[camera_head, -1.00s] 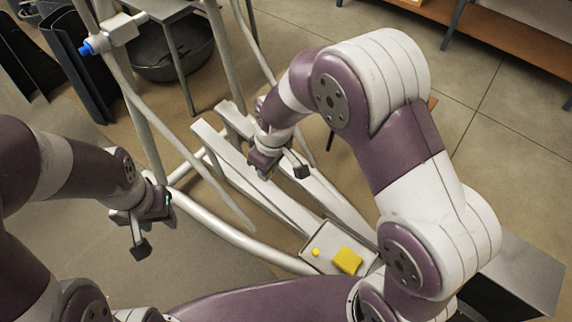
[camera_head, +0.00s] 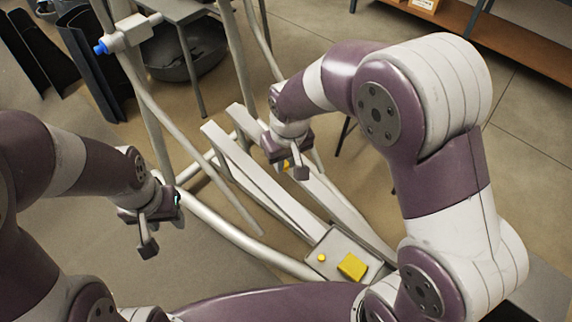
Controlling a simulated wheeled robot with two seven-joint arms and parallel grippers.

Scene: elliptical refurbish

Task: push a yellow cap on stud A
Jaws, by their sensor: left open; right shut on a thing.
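My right gripper (camera_head: 288,169) is over the pale rails of the elliptical machine, shut on a small yellow thing (camera_head: 286,163), likely a yellow cap. Its jaws hide most of it. Another small round yellow cap (camera_head: 322,258) lies on the grey tray (camera_head: 337,243) at the lower middle. A larger yellow block (camera_head: 352,267) is beside it on the tray. My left gripper (camera_head: 163,224) is open and empty at the left, beside the curved pale tube. I cannot make out stud A or any letter mark; it may be hidden near the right gripper.
The pale elliptical frame (camera_head: 262,175) runs diagonally through the middle, with upright tubes behind. A blue knob (camera_head: 100,47) is on its upper left bracket. Dark panels (camera_head: 92,60) and a dark tub (camera_head: 185,55) stand at the back left. Open floor lies at the right.

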